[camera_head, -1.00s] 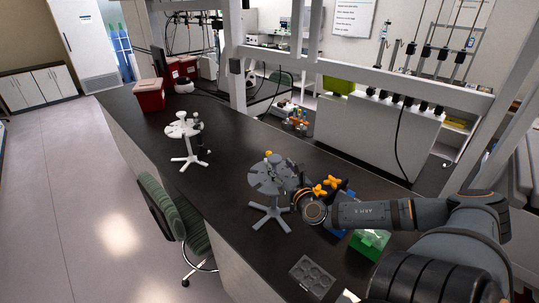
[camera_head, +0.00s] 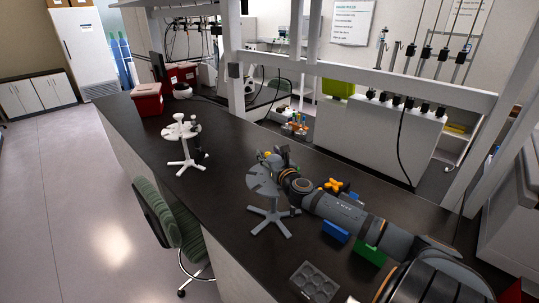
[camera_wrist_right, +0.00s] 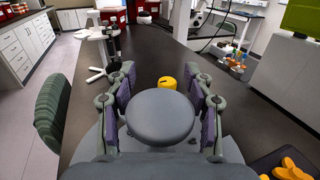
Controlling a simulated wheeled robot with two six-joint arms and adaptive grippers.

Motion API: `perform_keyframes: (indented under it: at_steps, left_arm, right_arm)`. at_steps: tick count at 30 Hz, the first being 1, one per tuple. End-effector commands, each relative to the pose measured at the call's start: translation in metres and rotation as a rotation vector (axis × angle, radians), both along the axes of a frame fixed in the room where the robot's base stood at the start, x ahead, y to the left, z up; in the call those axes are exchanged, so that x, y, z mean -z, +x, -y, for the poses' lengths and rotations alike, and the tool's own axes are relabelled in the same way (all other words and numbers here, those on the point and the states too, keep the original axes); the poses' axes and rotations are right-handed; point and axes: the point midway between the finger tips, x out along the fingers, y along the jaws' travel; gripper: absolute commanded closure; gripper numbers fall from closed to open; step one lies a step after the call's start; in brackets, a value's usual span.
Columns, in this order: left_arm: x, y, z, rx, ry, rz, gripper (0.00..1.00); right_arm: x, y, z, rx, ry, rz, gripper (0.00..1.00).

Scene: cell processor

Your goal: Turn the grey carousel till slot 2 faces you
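The grey carousel (camera_head: 262,183) stands on the dark bench on a splayed foot, its round top partly hidden by my right gripper. My right gripper (camera_head: 272,160) is at the far right side of the carousel's top. In the right wrist view its two fingers (camera_wrist_right: 162,95) are spread wide. A smooth grey round piece (camera_wrist_right: 160,116) lies between them in the picture, with visible gaps; I cannot tell whether anything touches. A yellow cap (camera_wrist_right: 167,83) shows just beyond it. I cannot read any slot number. My left gripper is not in view.
A white carousel (camera_head: 182,140) stands farther back on the bench. A blue block (camera_head: 336,231), a green rack (camera_head: 368,254) and an orange-yellow item (camera_head: 334,185) lie near my right arm. A grey well plate (camera_head: 315,281) is at the front edge. A green chair (camera_head: 160,213) stands left.

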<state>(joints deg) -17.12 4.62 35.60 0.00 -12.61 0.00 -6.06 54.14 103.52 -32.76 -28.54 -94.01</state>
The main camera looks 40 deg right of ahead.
Motion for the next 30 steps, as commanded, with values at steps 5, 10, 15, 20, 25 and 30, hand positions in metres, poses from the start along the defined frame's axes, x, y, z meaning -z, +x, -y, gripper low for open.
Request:
perform_keyframes:
  at_steps: [5, 10, 15, 20, 25, 30]
  left_arm:
    - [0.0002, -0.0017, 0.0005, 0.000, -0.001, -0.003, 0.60]
    - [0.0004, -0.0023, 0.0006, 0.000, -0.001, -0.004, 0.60]
    - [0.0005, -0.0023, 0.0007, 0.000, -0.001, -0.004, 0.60]
    - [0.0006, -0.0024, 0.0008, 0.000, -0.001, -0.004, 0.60]
    - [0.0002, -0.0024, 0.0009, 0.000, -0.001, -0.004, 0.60]
    - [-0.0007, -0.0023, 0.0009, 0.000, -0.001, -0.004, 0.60]
  right_arm:
    - [0.0000, -0.0002, -0.0001, 0.000, 0.000, 0.000, 0.76]
    - [0.0002, -0.0003, -0.0001, 0.000, 0.000, 0.000, 0.99]
    - [0.0011, -0.0005, -0.0002, 0.000, 0.002, -0.002, 1.00]
    - [0.0019, -0.0007, -0.0002, 0.001, 0.002, -0.003, 1.00]
    - [0.0023, -0.0009, 0.0001, 0.013, 0.004, -0.002, 1.00]
    - [0.0023, -0.0012, 0.0013, 0.048, 0.006, -0.002, 1.00]
